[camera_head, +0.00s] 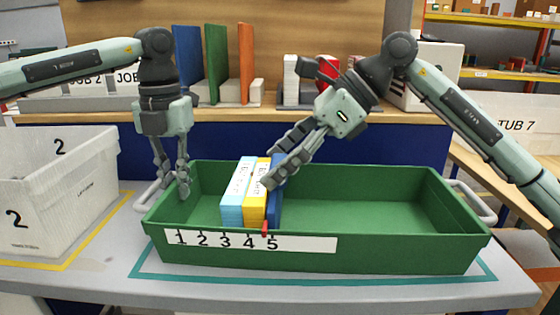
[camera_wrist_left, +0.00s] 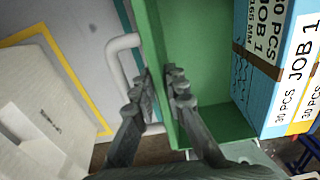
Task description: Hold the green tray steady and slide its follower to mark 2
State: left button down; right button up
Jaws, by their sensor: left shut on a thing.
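The green tray (camera_head: 370,246) lies lengthwise on the bench, with a white strip (camera_head: 300,243) marked 1 to 5 on its front. My left gripper (camera_head: 183,188) is shut on the tray's left wall; the left wrist view shows its fingers (camera_wrist_left: 163,84) on either side of that green wall (camera_wrist_left: 152,45). Inside the tray stand a light blue box (camera_head: 232,208), a yellow box (camera_head: 254,209) and, right of them, the blue follower (camera_head: 275,208). A red pointer (camera_head: 265,229) stands near mark 5. My right gripper (camera_head: 270,178) is at the follower's top; its grip is unclear.
A white bin (camera_head: 60,190) labelled 2 stands left of the tray. The tray's right part is empty. White handles (camera_head: 475,200) stick out at the tray's ends. Upright coloured boards (camera_head: 217,60) and more bins stand on the shelf behind.

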jog(key=shift+o, duration=0.2)
jog(key=shift+d, duration=0.1)
jog(key=v, duration=1.2)
